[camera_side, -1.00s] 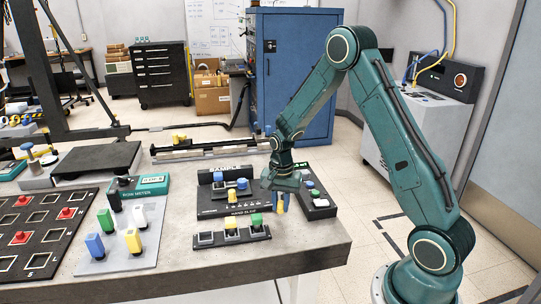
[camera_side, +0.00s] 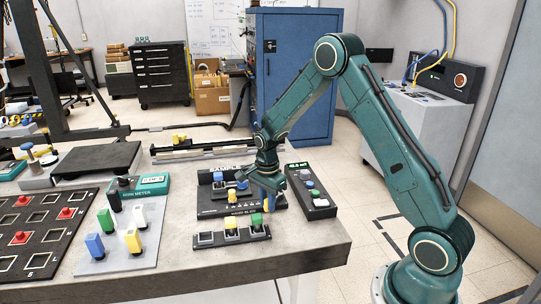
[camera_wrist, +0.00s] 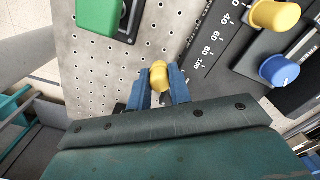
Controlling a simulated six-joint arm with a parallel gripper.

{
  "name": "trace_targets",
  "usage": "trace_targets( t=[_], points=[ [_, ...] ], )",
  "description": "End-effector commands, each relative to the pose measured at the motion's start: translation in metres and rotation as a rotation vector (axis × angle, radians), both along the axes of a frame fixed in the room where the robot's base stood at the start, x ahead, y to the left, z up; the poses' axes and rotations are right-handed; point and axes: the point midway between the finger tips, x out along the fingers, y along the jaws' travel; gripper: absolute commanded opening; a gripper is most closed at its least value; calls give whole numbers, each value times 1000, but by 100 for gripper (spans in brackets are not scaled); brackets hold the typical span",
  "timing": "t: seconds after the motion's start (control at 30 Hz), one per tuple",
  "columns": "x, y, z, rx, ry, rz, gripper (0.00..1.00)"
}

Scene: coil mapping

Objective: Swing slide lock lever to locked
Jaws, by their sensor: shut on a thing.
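My gripper (camera_wrist: 160,88) has its blue fingers closed around a yellow rounded lever knob (camera_wrist: 159,76), which I take to be the slide lock lever. In the side view my gripper (camera_side: 268,199) is low over the right end of the black hand-slide unit (camera_side: 212,208), and a bit of yellow shows beside the fingers. The lever's shaft and pivot are hidden by the fingers. The unit also carries another yellow knob (camera_side: 231,195) and a blue knob (camera_side: 242,185); both show in the wrist view beside a printed scale.
A black box with buttons (camera_side: 314,196) stands close to the right of my gripper. A tray with yellow and green blocks (camera_side: 232,237) lies in front. A green block (camera_wrist: 99,15) is near the fingers in the wrist view. The bench front right is clear.

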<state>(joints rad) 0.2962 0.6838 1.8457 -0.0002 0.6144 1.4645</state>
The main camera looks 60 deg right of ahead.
Motion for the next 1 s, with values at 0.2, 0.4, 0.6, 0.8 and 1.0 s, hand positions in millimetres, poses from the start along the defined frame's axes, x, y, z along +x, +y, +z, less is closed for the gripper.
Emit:
trace_targets(
  t=[0.2, 0.4, 0.6, 0.8, 1.0],
  points=[
    [2, -1, 1, -3, -6, -3, 0],
    [1, -1, 0, -2, -5, -1, 42],
    [1, 0, 0, -2, -3, 0, 42],
    [1, 0, 6, -2, -5, 0, 42],
    [2, -1, 25, -2, -7, 0, 42]
  ],
)
